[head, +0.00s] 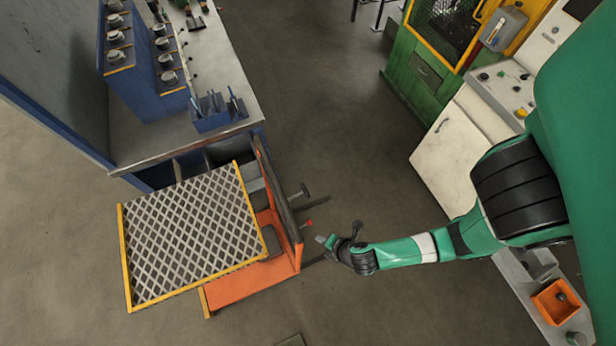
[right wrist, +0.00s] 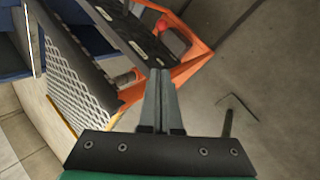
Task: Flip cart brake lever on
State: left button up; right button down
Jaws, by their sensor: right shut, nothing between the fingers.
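The orange cart (head: 240,289) stands left of centre in the head view, with a mesh platform (head: 190,232) edged in yellow. A small red-tipped lever (head: 307,223) sticks out from its right side; its red tip (right wrist: 162,25) also shows in the right wrist view, beyond the dark slotted bar of the cart. My right gripper (head: 321,240) is just right of the cart, close to the red tip and apart from it in the wrist view. Its fingers (right wrist: 161,75) are shut with nothing between them. The lever's base is hidden. My left gripper is out of view.
A workbench (head: 190,146) with blue racks stands behind the cart. A green machine (head: 420,85) and a white control cabinet (head: 455,150) are at the right. The floor between is clear.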

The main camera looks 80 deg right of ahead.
jog(key=s+d+b+x, duration=0.1)
jog(key=b+x, duration=0.5)
jog(key=x, duration=0.7)
jog(key=shift+d+r+b, duration=0.2)
jog(key=shift+d+b, duration=0.1)
jog(key=shift+d, duration=0.5)
